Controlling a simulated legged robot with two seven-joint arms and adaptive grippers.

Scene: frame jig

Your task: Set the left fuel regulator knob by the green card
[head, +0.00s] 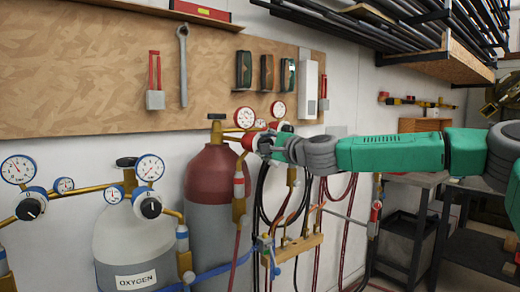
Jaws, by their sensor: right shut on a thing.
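The fuel cylinder (210,175) is dark red on top and grey below, and stands left of centre. Its brass regulator carries white gauges, one of them at the left (245,117). My right gripper (260,144) reaches in from the right at the end of the green arm. It is shut on the left fuel regulator knob (247,141), which shows a red and white rim at the fingertips. The gripper hides most of the knob, so its pointer cannot be read. I cannot make out a green card. My left gripper is not in view.
A grey oxygen cylinder (135,245) with black knobs and gauges stands at the left. Hoses hang below the gripper around a brass manifold (298,247). A wooden tool board (110,75) is on the wall behind. A dark workbench (420,180) is at the right.

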